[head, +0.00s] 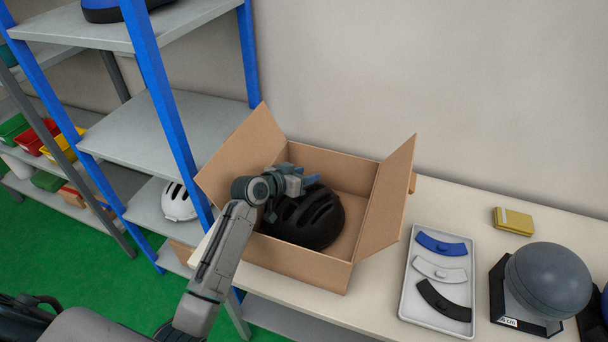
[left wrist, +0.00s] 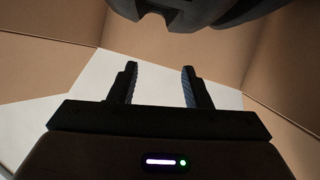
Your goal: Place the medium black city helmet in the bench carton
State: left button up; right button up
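The black city helmet (head: 308,218) sits inside the open cardboard bench carton (head: 298,266), toward its front. Its upper left part is hidden behind my left gripper. My left gripper (head: 305,182) is over the carton, beside and above the helmet's back edge. In the left wrist view its two fingers (left wrist: 160,85) stand apart with nothing between them. The dark helmet edge (left wrist: 200,12) shows at the top of that view, clear of the fingers. The carton's brown walls (left wrist: 55,65) show around them. My right gripper is not in view.
The carton's side flaps (head: 388,200) stand out. A white tray (head: 408,300) with blue, white and black curved pads lies right of it. A grey dome on a stand (head: 548,278) and a yellow box (head: 514,221) are farther right. Blue-post shelving with a white helmet (head: 178,203) stands left.

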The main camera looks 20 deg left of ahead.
pick_arm(q)
jog(key=shift+r, duration=0.2)
jog(key=shift+r+p, duration=0.45)
jog(key=shift+p, duration=0.05)
jog(key=b+v, duration=0.3)
jog(key=v, duration=0.9)
jog(key=shift+f, duration=0.15)
dwell(0.5)
